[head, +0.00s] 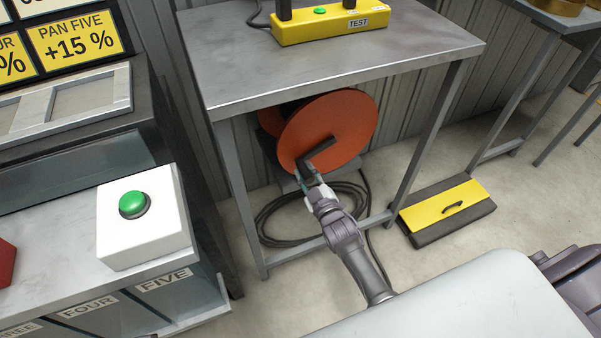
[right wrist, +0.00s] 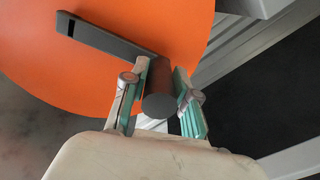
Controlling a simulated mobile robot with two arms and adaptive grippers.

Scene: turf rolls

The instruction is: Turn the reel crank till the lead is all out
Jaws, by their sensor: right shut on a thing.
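The orange reel (head: 345,115) stands under the grey table in the head view, and its orange disc (right wrist: 130,70) fills the upper left of the right wrist view. A dark crank arm (head: 318,150) lies across the disc's face; it also shows in the wrist view (right wrist: 100,38). My right gripper (head: 308,178) is at the crank's outer end. In the wrist view its fingers (right wrist: 160,102) are shut on the dark round crank handle (right wrist: 159,106), one on each side. Dark lead lies in loops (head: 268,225) on the floor below the reel. My left gripper is not in view.
Table legs (head: 228,190) and a low crossbar frame the reel. A yellow TEST box (head: 330,27) sits on the tabletop (head: 250,70). A white box with a green button (head: 140,225) is at left.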

